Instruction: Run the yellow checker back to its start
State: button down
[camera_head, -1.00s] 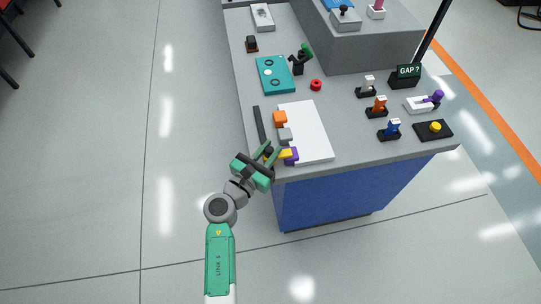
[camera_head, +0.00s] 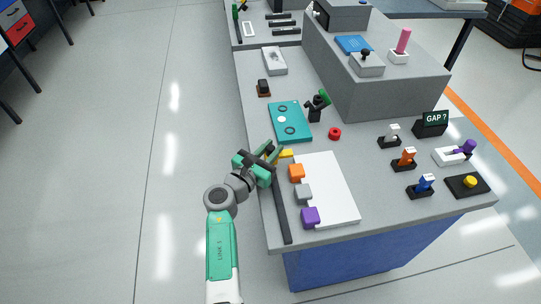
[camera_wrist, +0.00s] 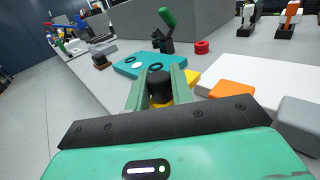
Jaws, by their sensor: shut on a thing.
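The yellow checker (camera_head: 287,153) is at the far end of the dark rail (camera_head: 283,215), past the orange block and near the teal plate. My gripper (camera_head: 273,154) is at its left side. In the wrist view my gripper's green fingers (camera_wrist: 158,76) are closed around a black knob (camera_wrist: 158,88), with the checker's yellow (camera_wrist: 192,78) showing below and to the right. The fingers and knob hide part of the checker. I cannot tell whether it touches an end stop.
A white board (camera_head: 332,190) lies right of the rail, with orange (camera_head: 296,173), grey (camera_head: 304,192) and purple (camera_head: 310,217) blocks along its left edge. The teal plate (camera_head: 290,121) lies beyond my gripper. A red ring (camera_head: 334,133) and several small switches stand to the right.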

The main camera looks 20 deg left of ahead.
jog(key=shift+f, duration=0.2)
jog(key=c, duration=1.6)
grip_release()
jog(key=shift+c, duration=0.2)
jog(key=o, duration=0.4)
jog(key=shift+w+a+r, duration=0.15)
jog(key=shift+s+r+p, duration=0.15)
jog(key=shift+s+p, duration=0.15)
jog(key=p+v, duration=0.3)
jog(key=v, duration=0.3)
jog(key=shift+s+a, duration=0.1)
jog(key=shift+s, duration=0.05)
jog(key=shift+s+a, duration=0.15)
jog(key=shift+s, duration=0.3)
